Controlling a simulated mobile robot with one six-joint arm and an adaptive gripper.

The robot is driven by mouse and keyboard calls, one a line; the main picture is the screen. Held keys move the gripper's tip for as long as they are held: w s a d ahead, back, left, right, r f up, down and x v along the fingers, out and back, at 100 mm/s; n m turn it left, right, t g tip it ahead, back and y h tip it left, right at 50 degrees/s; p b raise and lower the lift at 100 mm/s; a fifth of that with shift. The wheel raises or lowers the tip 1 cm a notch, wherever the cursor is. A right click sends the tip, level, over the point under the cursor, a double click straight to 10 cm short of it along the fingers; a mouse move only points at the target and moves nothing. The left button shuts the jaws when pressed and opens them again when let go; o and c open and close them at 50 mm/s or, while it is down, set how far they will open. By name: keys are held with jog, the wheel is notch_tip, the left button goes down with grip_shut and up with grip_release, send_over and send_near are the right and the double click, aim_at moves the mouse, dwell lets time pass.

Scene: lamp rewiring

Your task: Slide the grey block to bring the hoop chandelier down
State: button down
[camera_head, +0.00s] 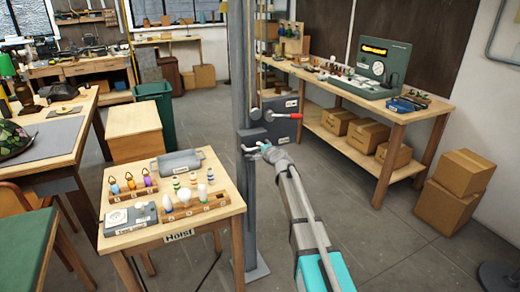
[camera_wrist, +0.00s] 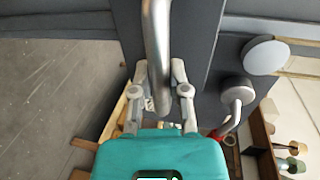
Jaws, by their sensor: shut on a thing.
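The grey block (camera_head: 252,137) sits on the tall grey column (camera_head: 240,60), at about the middle of the head view. My gripper (camera_head: 254,151) is at the block's lower front. In the wrist view my gripper (camera_wrist: 160,92) is shut on a curved metal handle (camera_wrist: 156,40), with one finger on each side of it. The grey block's dark face (camera_wrist: 190,40) shows behind the handle. The hoop chandelier is not in view in either frame.
The floor between is clear.

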notch_tip(320, 180, up, 27)
jog(key=p, duration=2.6)
jog(key=shift+w, duration=0.3)
jog(key=c, duration=0.6)
grip_release()
jog(key=shift+s, duration=0.2)
jog(key=shift+f, duration=0.15)
